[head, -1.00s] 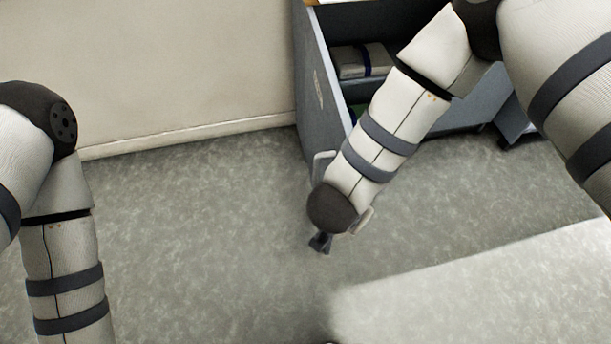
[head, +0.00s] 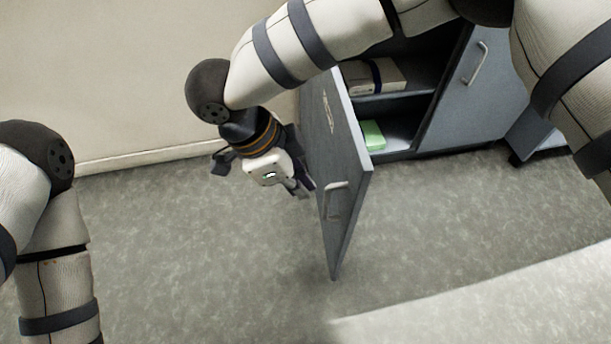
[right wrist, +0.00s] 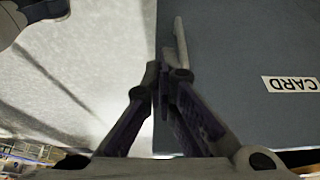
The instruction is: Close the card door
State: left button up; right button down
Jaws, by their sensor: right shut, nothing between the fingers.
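The card door (head: 335,150) is a grey-blue panel standing open from the cabinet in the head view. It carries a metal handle (head: 335,198) and a small label (head: 328,112) on its outer face. In the right wrist view, the door (right wrist: 240,45) fills the right side, with a label (right wrist: 290,84) reading CARD. My right gripper (head: 303,187) is shut and empty, left of the door, by its outer face. In the right wrist view, its fingertips (right wrist: 160,82) are near the door's edge and handle (right wrist: 181,42); contact is unclear. My left gripper is out of view.
The open cabinet compartment holds a bound package (head: 378,76) on a shelf (head: 405,97) and a green item (head: 372,135) below. A neighbouring door (head: 475,95) is shut. A pale wall (head: 120,70) stands at left. A light surface (head: 480,310) fills the lower right; the floor between is clear.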

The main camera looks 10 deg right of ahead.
jog(key=d+f, duration=0.6)
jog(key=shift+d, duration=0.25)
jog(key=shift+f, duration=0.1)
